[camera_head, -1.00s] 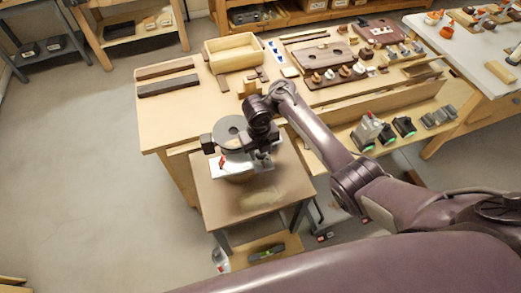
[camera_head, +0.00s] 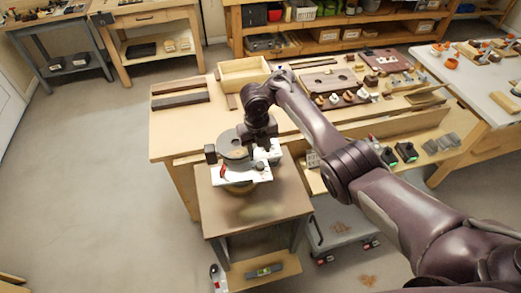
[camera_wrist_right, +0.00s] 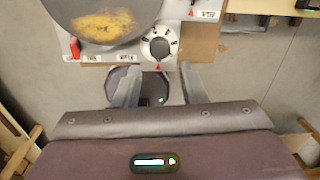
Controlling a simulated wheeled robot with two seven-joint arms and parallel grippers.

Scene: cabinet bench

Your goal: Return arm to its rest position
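My right arm comes in from the right in the head view, and its gripper (camera_head: 266,152) hangs at a machine with a grey round disc (camera_head: 234,143) and a white front panel (camera_head: 240,175). In the right wrist view the two fingers of this gripper (camera_wrist_right: 159,84) stand apart with nothing held between them. A panel knob (camera_wrist_right: 159,47) shows just beyond the fingertips, and the disc (camera_wrist_right: 98,22) fills the upper left. Whether the fingers touch the panel I cannot tell. My left gripper is not in view.
The machine stands on a small brown table (camera_head: 270,208) with a lower shelf (camera_head: 285,267). Behind it is a wooden bench (camera_head: 172,138) with an open wooden box (camera_head: 243,73), dark strips and boards. A white table (camera_head: 485,85) stands right. The left floor is clear.

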